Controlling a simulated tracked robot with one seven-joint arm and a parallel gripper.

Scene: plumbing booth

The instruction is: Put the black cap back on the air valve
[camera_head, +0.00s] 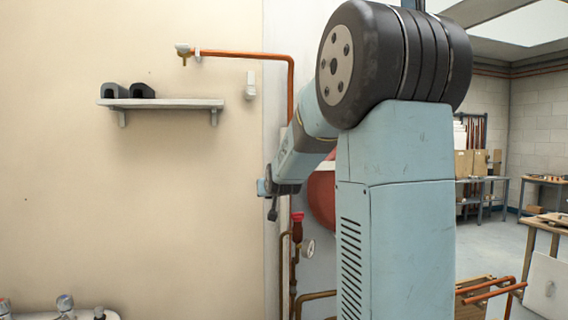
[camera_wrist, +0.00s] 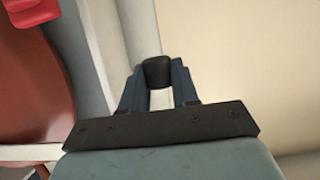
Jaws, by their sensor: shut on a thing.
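The black cap (camera_wrist: 158,73) sits between the fingertips of my gripper (camera_wrist: 157,82) in the wrist view. My gripper is shut on it, with a pale gap showing between the fingers behind the cap. In the head view my gripper (camera_head: 268,190) is at the end of the arm, left of the red vessel, and small dark parts show there. I cannot tell the cap apart in that view. I cannot make out the air valve for certain in either view.
The red vessel (camera_head: 321,200) is partly hidden behind my arm; it also fills the left of the wrist view (camera_wrist: 30,90). Below my gripper stand a red-topped fitting (camera_head: 297,222) and a gauge (camera_head: 308,249). A wall shelf (camera_head: 165,103) and copper pipe (camera_head: 245,54) are above.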

